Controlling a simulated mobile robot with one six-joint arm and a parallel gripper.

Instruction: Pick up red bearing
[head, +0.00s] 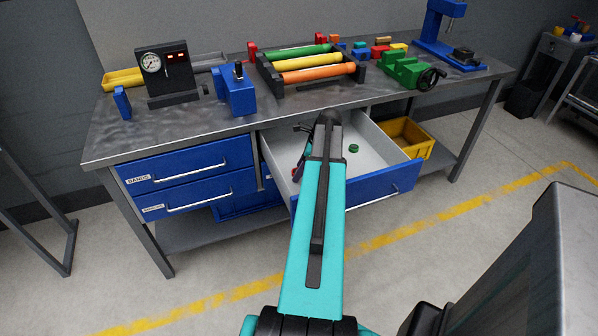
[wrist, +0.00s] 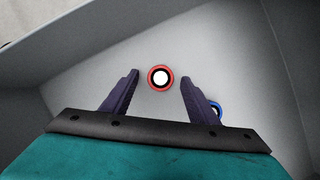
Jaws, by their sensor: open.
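The red bearing (wrist: 160,68) is a red ring with a dark inner band and a white centre. In the wrist view it lies on the grey floor of the open drawer (head: 377,142), just ahead of the fingertips and between their lines. My gripper (wrist: 159,75) is open and empty, pointing down into the drawer. In the head view my arm covers much of the drawer, and a small bit of red (head: 294,172) shows at its left side near my gripper (head: 301,150). The bearing is not clear there.
A blue ring (wrist: 215,107) lies by the right finger, partly hidden. A green ring (head: 353,148) lies farther right in the drawer. The drawer walls stand close around. The workbench top (head: 130,131) with tools is above and behind, and a yellow bin (head: 408,138) sits on the right.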

